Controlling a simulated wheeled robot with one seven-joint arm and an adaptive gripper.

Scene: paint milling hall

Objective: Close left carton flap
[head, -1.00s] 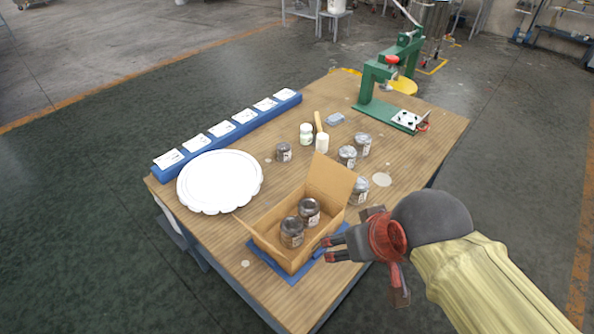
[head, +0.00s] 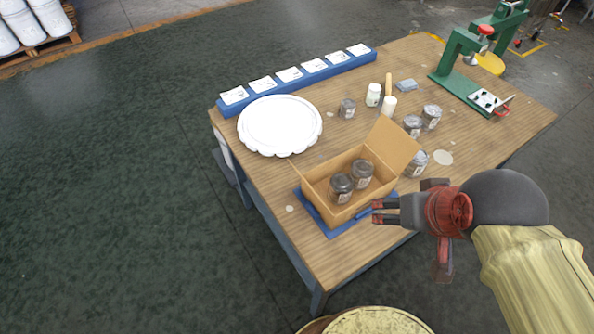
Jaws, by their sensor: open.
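An open cardboard carton (head: 348,204) stands on a blue mat (head: 309,212) near the table's front edge, with two dark-lidded jars (head: 362,174) inside. Its right flap (head: 393,147) stands up and leans outward. Its left flap (head: 295,169) shows only as a thin sliver, nearly edge-on, sticking up and outward at the left end. My gripper (head: 378,211) is open and empty, just right of the carton's front right corner, with its fingers pointing left. I cannot tell whether it touches the carton.
A white scalloped plate (head: 280,125) lies just beyond the left flap. Several jars (head: 416,163) stand to the right of and behind the carton. A blue card rack (head: 300,79) and a green press (head: 458,55) are farther back. A round drum-like top (head: 375,322) is at the bottom.

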